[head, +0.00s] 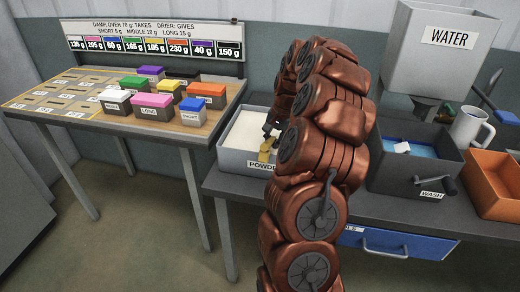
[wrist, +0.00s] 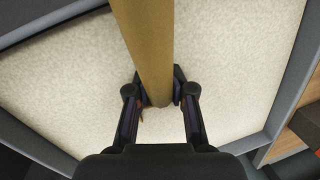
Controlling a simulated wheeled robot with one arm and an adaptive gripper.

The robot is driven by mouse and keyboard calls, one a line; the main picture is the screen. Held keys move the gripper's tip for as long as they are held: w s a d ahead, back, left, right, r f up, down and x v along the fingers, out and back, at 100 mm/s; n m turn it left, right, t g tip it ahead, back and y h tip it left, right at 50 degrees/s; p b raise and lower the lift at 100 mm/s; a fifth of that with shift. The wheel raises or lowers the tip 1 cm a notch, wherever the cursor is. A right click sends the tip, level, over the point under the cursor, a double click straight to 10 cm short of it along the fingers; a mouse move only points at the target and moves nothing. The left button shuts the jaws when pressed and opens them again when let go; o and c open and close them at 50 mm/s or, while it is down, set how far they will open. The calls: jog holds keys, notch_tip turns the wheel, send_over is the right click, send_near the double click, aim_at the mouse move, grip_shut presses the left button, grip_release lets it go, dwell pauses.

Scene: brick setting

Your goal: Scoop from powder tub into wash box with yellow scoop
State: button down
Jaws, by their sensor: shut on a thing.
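My gripper (head: 268,132) is over the powder tub (head: 230,160), a grey box filled with pale powder (head: 247,131). It is shut on the yellow scoop (head: 265,152). In the wrist view the scoop's handle (wrist: 142,40) runs from the top edge down between my fingers (wrist: 158,98), with powder all around below. The scoop's bowl is not clear in either view. My arm hides the right part of the tub in the head view. The wash box (head: 408,177), dark grey and labelled WASH, stands to the right with blue liquid (head: 425,150) and a small white piece inside.
A grey WATER tank (head: 440,50) stands behind the wash box. A white mug (head: 470,128) and an orange tray (head: 498,185) are at the right. A dark handle (head: 450,185) sticks out by the wash box. A table (head: 75,122) with coloured blocks is at left.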

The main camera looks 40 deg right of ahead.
jog(key=shift+r+p, duration=0.3)
jog(key=shift+r, duration=0.35)
notch_tip(320, 180, up, 10)
jog(key=a+h, duration=0.1)
jog(key=a, duration=0.1)
jog(key=shift+w+a+f+n+p, duration=0.2)
jog(key=shift+n+p, duration=0.1)
jog(key=shift+p, duration=0.1)
dwell(0.8)
